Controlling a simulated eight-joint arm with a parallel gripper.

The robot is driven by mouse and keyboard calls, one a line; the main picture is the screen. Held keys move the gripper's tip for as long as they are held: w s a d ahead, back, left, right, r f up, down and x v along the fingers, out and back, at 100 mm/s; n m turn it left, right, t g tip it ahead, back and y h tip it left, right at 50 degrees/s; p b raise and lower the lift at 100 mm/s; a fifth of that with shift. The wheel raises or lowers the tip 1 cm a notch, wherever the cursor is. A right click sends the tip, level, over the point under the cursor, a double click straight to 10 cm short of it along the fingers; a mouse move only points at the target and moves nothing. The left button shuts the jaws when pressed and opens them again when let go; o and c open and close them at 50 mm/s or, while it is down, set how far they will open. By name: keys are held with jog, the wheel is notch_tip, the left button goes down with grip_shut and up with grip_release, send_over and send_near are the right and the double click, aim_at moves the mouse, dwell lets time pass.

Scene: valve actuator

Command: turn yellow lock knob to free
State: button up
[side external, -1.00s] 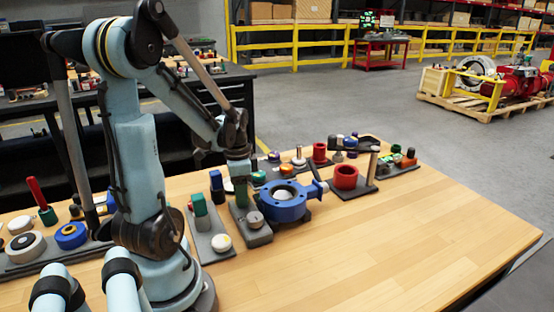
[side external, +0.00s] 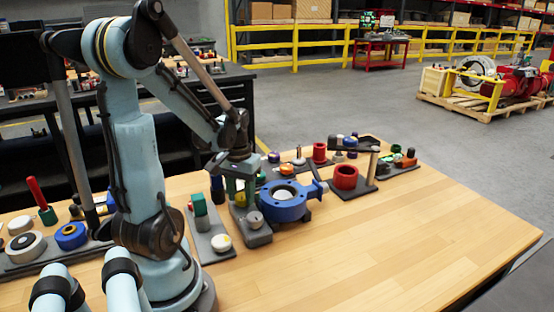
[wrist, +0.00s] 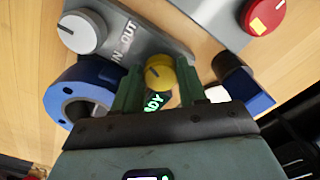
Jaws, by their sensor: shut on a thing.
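Glowing green letters show just below the knob, partly covered. The blue valve body also shows at the left of the wrist view (wrist: 60,100).
A grey plate with the words IN and OUT (wrist: 127,38) carries a pale knob (wrist: 82,32). A red knob (wrist: 262,14) is at the upper right. A red ring (side external: 345,178) stands right of the valve. The table's front right (side external: 400,245) is clear.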

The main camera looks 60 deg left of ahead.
aim_at(242, 196)
jog(key=shift+n, duration=2)
jog(key=o, duration=1.1)
jog(key=shift+c, duration=0.2)
notch_tip(242, 196, up, 12)
jog(key=shift+w+d, duration=0.1)
